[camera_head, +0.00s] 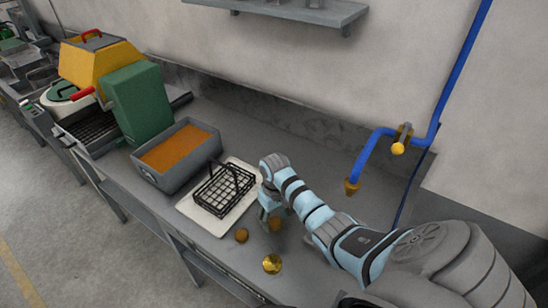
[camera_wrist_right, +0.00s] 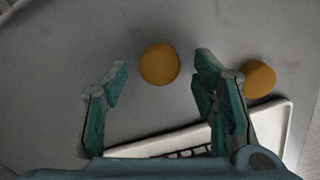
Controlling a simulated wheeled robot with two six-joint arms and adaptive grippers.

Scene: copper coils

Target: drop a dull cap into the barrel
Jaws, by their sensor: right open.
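Two dull brown-orange caps lie on the grey bench. One dull cap (camera_head: 275,223) is by my right gripper (camera_head: 268,207); the other dull cap (camera_head: 241,235) is nearer the white tray's front corner. A shinier gold cap (camera_head: 272,263) lies near the bench's front edge. In the right wrist view my open, empty gripper (camera_wrist_right: 161,78) has one dull cap (camera_wrist_right: 159,64) showing between its fingertips, and the other dull cap (camera_wrist_right: 258,79) outside the right finger. I cannot tell for sure which thing is the barrel; a round white vessel with a green top (camera_head: 62,93) stands far left.
A black wire basket (camera_head: 222,190) sits on a white tray (camera_head: 192,212) left of my gripper. Behind it are a grey bin of orange material (camera_head: 178,178), a green block (camera_head: 138,103) and a yellow housing (camera_head: 92,62). A blue pipe (camera_head: 368,155) hangs right.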

